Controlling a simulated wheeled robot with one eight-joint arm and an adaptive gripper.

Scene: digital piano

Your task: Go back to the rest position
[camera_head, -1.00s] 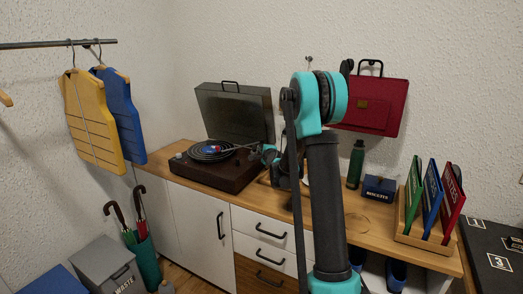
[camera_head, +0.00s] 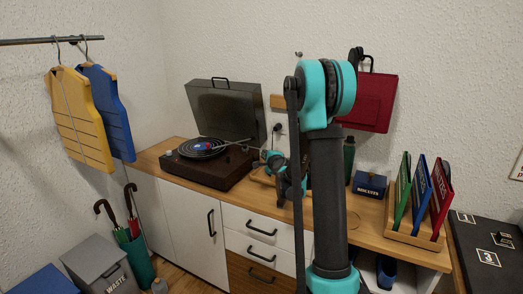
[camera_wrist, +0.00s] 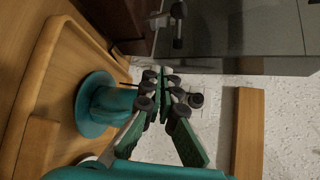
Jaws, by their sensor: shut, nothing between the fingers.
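My arm stands upright in the middle of the head view, with its lower part bent behind toward the counter. My gripper (camera_head: 264,162) is beside the right side of the record player (camera_head: 207,163), small and partly hard to make out. In the wrist view, the green fingers of my gripper (camera_wrist: 163,76) meet at their tips, with nothing between them. A teal round-based object (camera_wrist: 92,105) stands on a wooden tray (camera_wrist: 48,78), beside the fingers and apart from their tips.
The wooden counter (camera_head: 332,205) also holds a navy biscuits tin (camera_head: 369,184) and a rack (camera_head: 414,236) of colored boards. A red bag (camera_head: 370,103) hangs on the wall behind my arm. Vests (camera_head: 81,120), umbrellas and a waste bin (camera_head: 97,262) are left.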

